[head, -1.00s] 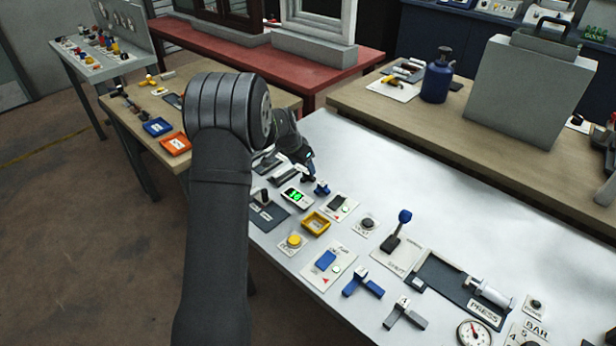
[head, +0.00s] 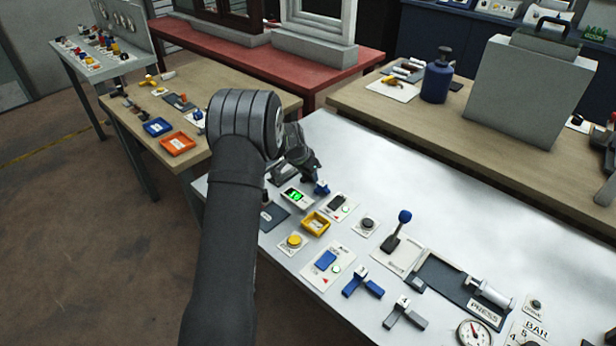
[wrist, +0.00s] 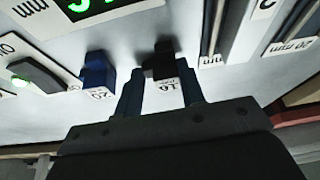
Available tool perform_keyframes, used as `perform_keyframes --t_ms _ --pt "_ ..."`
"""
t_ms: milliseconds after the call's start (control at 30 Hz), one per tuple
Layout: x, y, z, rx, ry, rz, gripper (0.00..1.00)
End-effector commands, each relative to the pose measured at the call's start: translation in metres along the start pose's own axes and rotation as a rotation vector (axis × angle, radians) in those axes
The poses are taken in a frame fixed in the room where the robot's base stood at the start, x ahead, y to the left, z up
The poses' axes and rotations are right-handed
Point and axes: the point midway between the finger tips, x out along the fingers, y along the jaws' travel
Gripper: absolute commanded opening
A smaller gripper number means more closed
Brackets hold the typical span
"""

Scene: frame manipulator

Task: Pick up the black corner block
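The black corner block (wrist: 162,62) with a white label reading 16 lies on the white bench in the wrist view. My gripper (wrist: 163,88) is open, its two fingers on either side of the block's labelled end. A gap shows on the left of the label; the right finger is very close to it. I cannot tell whether it touches. In the head view my gripper (head: 308,174) is low over the bench and the black block is hidden or too dark to make out.
A blue corner block (wrist: 97,72) labelled 20 stands close to the left of my gripper; it also shows in the head view (head: 321,188). A green-lit display (head: 296,197) and a yellow tray (head: 315,223) are nearby. The bench's back right is clear.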

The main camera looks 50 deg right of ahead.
Motion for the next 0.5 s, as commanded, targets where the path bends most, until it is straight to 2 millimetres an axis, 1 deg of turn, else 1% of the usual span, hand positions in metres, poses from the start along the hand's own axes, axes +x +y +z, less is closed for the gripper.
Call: perform_keyframes --t_ms 33,67,100,367,500 --pt "-0.0001 -0.0001 0.0001 0.000 0.000 0.000 0.23" --pt "-0.0001 0.0000 0.0001 0.000 0.000 0.000 0.17" --pt "-0.0001 -0.0001 0.0001 0.000 0.000 0.000 0.14" --pt "-0.0011 -0.0001 -0.0003 0.000 0.000 0.000 0.14" --pt "-0.0078 -0.0002 -0.0033 0.001 0.001 0.000 0.14"
